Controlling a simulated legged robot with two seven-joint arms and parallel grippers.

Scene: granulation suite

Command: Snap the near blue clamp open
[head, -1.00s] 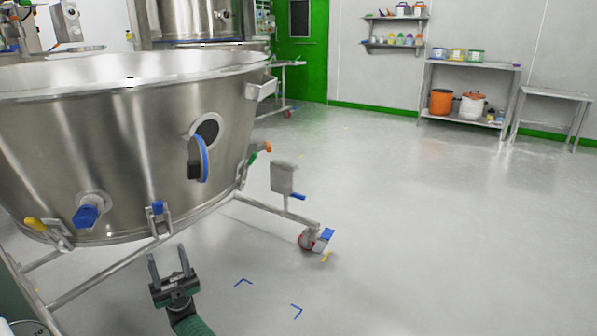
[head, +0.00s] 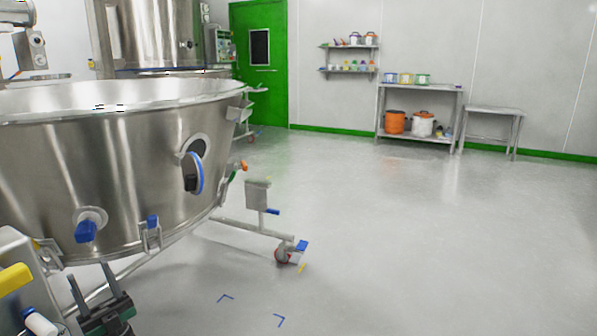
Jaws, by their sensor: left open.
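The near blue clamp (head: 152,222) sits on the lower edge of the big steel bowl (head: 75,160), with its blue lever upright against its metal bracket. My left gripper (head: 90,274) is at the lower left of the head view, fingers pointing up and spread apart, with nothing between them. It shows below and left of the near blue clamp, apart from it. A blue valve handle (head: 86,231) sticks out of the bowl left of the clamp. An orange-tipped clamp (head: 243,166) shows at the bowl's right side. My right gripper is not in view.
A grey housing with a yellow handle (head: 14,279) fills the lower left corner. The bowl's wheeled frame reaches right to a caster (head: 283,255). A round port with a blue-rimmed cover (head: 194,172) juts from the bowl. The floor (head: 400,240) to the right is clear.

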